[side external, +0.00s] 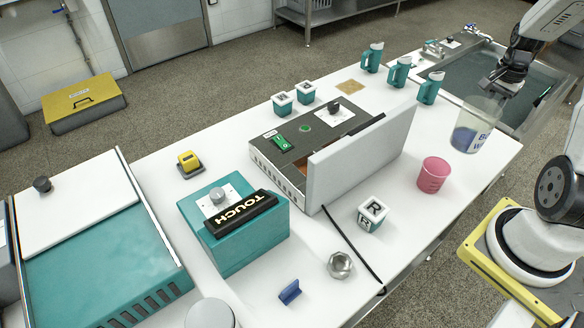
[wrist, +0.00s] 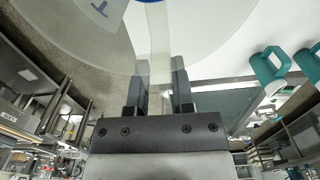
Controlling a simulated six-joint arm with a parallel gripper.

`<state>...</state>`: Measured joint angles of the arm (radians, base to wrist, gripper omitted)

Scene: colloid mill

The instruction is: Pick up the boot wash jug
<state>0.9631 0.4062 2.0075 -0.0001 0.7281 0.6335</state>
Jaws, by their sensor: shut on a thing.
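The boot wash jug (side external: 476,128) is a translucent container with blue at its bottom and blue lettering on its side. It is upright at the right end of the white table in the side view. In the wrist view its pale wall (wrist: 85,42) fills the upper left. My gripper (side external: 495,86) is at the jug's upper right side. In the wrist view my gripper's two dark fingers (wrist: 161,88) stand on either side of the jug's pale handle strip, shut on it. I cannot tell whether the jug's base touches the table.
A pink cup (side external: 433,175) stands left of the jug. Several teal jugs, one of them nearest (side external: 430,88), stand along the table's back edge. A water-filled sink (side external: 470,78) lies behind. A grey control box with a raised pale panel (side external: 358,160) stands mid-table.

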